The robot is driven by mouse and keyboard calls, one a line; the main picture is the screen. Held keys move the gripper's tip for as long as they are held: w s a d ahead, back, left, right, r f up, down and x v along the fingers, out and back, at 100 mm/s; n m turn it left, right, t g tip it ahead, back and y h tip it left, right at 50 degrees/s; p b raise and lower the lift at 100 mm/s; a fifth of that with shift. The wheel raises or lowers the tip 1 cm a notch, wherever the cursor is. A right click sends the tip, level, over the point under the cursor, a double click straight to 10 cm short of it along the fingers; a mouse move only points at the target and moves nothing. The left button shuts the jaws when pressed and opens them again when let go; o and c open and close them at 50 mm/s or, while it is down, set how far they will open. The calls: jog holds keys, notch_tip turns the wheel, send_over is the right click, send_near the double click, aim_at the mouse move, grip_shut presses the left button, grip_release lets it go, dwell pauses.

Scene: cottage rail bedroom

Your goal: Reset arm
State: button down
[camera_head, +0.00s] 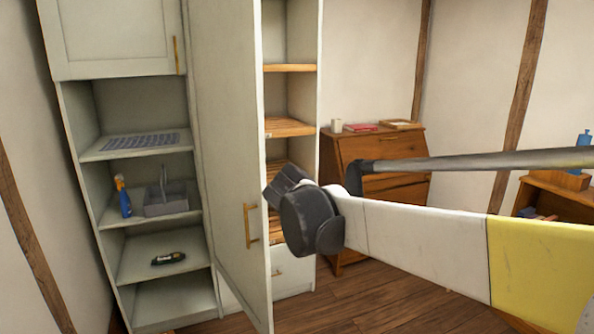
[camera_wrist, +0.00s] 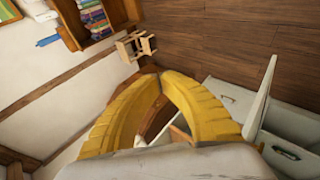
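My arm reaches in from the right in the head view, and its dark joint shows in front of the open cabinet door (camera_head: 228,130). The fingers are not visible there. In the wrist view, the two yellow curved fingers of my gripper (camera_wrist: 160,82) arch together and their tips appear to meet. Nothing is visible held between them. The tall pale cabinet (camera_head: 88,200) has its door standing open, with a brass handle on it. I cannot tell from the head view whether the arm touches the door.
Left shelves hold a blue spray bottle (camera_head: 123,197), a grey caddy (camera_head: 166,203) and a dark object (camera_head: 168,258). A wooden dresser (camera_head: 385,150) stands behind my arm. The wrist view shows a bookshelf (camera_wrist: 98,38), a small wooden stool (camera_wrist: 135,46) and open wooden floor (camera_wrist: 215,40).

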jog(key=s+d+f+m+y, duration=0.2)
jog(key=s+f, duration=0.1)
jog(key=s, duration=0.5)
jog(key=s+d+f+m+y, duration=0.2)
jog(key=s+f, duration=0.1)
jog(key=s, duration=0.6)
jog(key=s+d+f+m+y, duration=0.2)
jog(key=s+d+f, duration=0.1)
jog(key=s, duration=0.6)
jog(key=shift+s+t+y, duration=0.15)
jog(key=shift+t+y, duration=0.15)
jog(key=shift+y, duration=0.1)
jog(key=shift+f, duration=0.1)
